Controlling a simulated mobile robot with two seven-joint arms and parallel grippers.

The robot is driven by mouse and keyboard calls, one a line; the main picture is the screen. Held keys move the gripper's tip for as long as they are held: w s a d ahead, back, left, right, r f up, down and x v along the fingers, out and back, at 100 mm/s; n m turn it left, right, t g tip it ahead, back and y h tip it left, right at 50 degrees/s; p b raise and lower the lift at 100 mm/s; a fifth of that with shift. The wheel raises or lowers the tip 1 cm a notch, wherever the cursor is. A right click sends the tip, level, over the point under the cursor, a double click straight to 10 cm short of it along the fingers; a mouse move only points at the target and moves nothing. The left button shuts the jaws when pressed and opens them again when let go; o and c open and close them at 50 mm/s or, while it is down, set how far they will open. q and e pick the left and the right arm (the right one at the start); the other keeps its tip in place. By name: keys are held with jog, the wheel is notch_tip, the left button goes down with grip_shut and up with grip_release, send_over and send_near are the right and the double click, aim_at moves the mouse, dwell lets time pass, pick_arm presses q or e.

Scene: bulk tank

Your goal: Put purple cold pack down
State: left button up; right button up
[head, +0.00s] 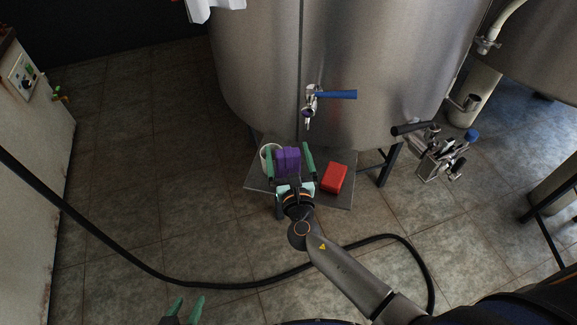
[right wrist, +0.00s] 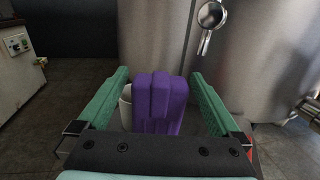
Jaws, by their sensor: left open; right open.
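The purple cold pack (head: 287,161) is on the small grey stand (head: 335,201) below the tank's tap, beside a white cup. My right gripper (head: 288,158) is open around it, one green finger on each side. In the right wrist view the purple cold pack (right wrist: 160,102) is upright between the two open fingers (right wrist: 160,95), with a gap on both sides. Its lower end is hidden behind the gripper body. My left gripper (head: 186,307) is open and empty at the bottom left of the head view.
A red block (head: 334,178) lies on the stand at right. The white cup (head: 266,152) is close behind the left finger. The tap with a blue handle (head: 335,94) hangs above. A black hose (head: 215,286) crosses the floor; a metal valve fitting (head: 440,158) is at right.

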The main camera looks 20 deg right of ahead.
grip_shut()
dwell(0.7)
